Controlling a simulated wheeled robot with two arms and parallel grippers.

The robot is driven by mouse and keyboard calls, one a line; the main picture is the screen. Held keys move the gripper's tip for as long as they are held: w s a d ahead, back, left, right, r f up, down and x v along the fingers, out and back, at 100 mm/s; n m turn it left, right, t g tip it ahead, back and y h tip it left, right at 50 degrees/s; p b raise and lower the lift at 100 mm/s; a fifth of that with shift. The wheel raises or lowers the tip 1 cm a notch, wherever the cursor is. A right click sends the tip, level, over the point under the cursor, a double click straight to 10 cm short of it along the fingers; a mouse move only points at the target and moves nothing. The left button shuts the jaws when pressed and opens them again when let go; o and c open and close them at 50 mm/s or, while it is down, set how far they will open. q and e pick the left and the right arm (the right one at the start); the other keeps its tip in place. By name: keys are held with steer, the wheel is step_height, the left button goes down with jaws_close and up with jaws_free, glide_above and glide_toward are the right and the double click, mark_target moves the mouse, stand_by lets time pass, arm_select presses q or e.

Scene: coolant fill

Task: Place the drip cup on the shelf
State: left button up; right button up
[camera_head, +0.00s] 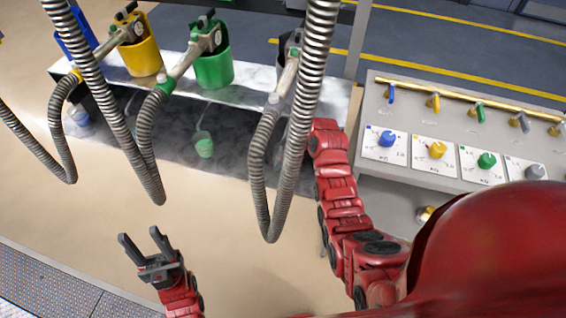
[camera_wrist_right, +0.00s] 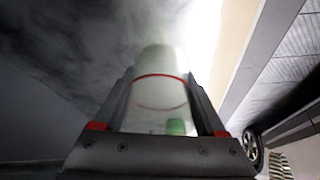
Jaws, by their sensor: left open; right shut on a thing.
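My right gripper (camera_wrist_right: 160,90) is shut on a clear drip cup (camera_wrist_right: 158,98) with a red ring line, in the right wrist view. A small green patch shows low in the cup or behind it. In the head view my right arm reaches up to the metal ledge; its gripper and the held cup are hidden. The likely shelf is the dark grey surface (camera_head: 240,165) below the pale ledge (camera_head: 255,82). A clear cup with green content (camera_head: 204,145) is there, and one with blue (camera_head: 82,117) farther left. My left gripper (camera_head: 146,243) is open and empty.
Ribbed hoses (camera_head: 90,60) hang in front of the ledge, one close beside my right arm. Yellow (camera_head: 140,58) and green (camera_head: 214,68) holders with nozzles stand on the ledge. A valve panel (camera_head: 385,170) is at right.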

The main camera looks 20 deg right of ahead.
steer(key=shift+w+f, duration=0.15)
step_height(320, 180, down, 3)
steer(key=shift+r+p, duration=0.1)
steer(key=shift+p, duration=0.75)
steer(key=shift+f, duration=0.25)
steer(key=shift+f, duration=0.1)
steer(key=shift+f+b, duration=0.1)
steer(key=shift+b, duration=0.2)
steer(key=o, duration=1.3)
